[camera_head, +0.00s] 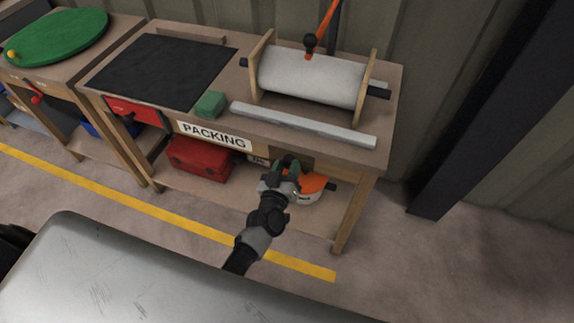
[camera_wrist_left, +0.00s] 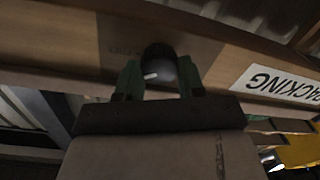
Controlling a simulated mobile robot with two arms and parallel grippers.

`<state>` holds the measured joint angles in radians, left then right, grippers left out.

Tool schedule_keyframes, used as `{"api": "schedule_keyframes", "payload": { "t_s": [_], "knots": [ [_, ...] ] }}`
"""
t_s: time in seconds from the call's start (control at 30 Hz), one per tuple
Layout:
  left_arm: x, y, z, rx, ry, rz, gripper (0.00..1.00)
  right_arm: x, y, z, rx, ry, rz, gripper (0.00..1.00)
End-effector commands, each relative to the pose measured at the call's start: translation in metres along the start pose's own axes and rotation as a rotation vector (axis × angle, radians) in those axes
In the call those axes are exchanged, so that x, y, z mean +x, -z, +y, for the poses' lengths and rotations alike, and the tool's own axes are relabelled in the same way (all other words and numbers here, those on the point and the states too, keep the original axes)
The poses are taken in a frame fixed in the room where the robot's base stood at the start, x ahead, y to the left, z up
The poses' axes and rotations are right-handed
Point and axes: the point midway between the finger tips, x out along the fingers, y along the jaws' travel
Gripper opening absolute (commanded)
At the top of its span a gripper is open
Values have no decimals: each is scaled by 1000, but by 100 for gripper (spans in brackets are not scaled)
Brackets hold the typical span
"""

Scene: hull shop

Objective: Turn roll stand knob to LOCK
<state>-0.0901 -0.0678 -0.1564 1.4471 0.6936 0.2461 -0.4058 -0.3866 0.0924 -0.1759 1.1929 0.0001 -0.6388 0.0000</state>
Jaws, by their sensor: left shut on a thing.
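The roll stand (camera_head: 262,82) holds a white roll (camera_head: 312,80) on top of the packing table. A dark round knob (camera_wrist_left: 160,66) with a short white mark is on the table's front board. A darker plate behind it bears faint lettering that I cannot read surely. My left gripper (camera_head: 288,166) is at the table's front edge, right of the PACKING label. In the left wrist view my gripper (camera_wrist_left: 158,80) has its green fingers shut on either side of the knob. In the head view my gripper hides the knob. My right gripper is not in view.
The PACKING label (camera_head: 214,135) is on the front board. A long grey bar (camera_head: 300,124) and a green block (camera_head: 210,104) lie on the table. A red toolbox (camera_head: 198,157) and an orange-and-white tool (camera_head: 312,188) are below. A dark post (camera_head: 480,110) stands right.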

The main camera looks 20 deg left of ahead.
Motion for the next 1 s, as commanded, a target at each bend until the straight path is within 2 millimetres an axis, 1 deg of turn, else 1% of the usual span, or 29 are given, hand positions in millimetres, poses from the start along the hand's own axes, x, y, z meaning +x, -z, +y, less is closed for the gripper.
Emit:
{"api": "schedule_keyframes", "payload": {
  "t_s": [0.23,0.47,0.77,1.0],
  "knots": [
    [0,1,-1,-234,-3,-10,15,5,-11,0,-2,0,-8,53],
    [0,0,-1,-454,-5,-20,15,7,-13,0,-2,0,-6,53],
    [0,-1,-3,-726,-6,-32,15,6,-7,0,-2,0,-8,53],
    [0,-1,-3,-895,-8,-40,15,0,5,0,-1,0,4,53]
  ]
}}
